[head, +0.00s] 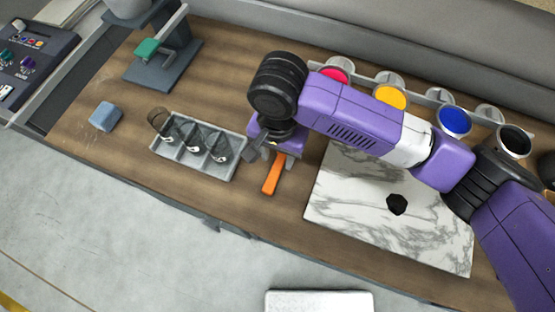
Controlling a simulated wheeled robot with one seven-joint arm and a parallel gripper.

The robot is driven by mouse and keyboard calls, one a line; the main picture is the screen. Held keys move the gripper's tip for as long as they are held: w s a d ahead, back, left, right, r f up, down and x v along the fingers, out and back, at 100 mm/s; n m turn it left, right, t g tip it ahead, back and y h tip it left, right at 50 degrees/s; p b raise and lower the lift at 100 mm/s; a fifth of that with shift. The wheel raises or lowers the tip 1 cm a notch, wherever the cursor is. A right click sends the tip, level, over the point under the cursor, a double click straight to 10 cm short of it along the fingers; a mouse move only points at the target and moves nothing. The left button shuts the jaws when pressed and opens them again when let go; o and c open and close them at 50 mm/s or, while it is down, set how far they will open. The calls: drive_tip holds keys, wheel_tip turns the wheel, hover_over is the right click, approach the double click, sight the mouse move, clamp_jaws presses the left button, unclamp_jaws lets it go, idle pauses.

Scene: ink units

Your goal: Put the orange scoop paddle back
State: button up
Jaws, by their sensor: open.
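The orange scoop paddle (272,176) is on the wooden bench, between the grey tray and the marble slab. Its near end shows bare; its far end runs under my gripper and is hidden. My gripper (269,154) is open, pointing down right over that far end. I cannot tell whether its fingers touch the paddle. The grey divided tray (178,161) stands just left of my gripper and holds several dark, see-through pieces.
The marble slab (338,206) with a black blob (397,204) lies to the right. Pink, yellow (390,96), blue (454,121) and black (514,140) ink cups line the back. A blue block (105,116) and a dark stand (165,65) are left.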

sight(278, 165)
wheel_tip(278, 165, up, 8)
drive_tip(key=shift+r+b, duration=0.2)
drive_tip(key=shift+b, duration=0.15)
idle(0.4)
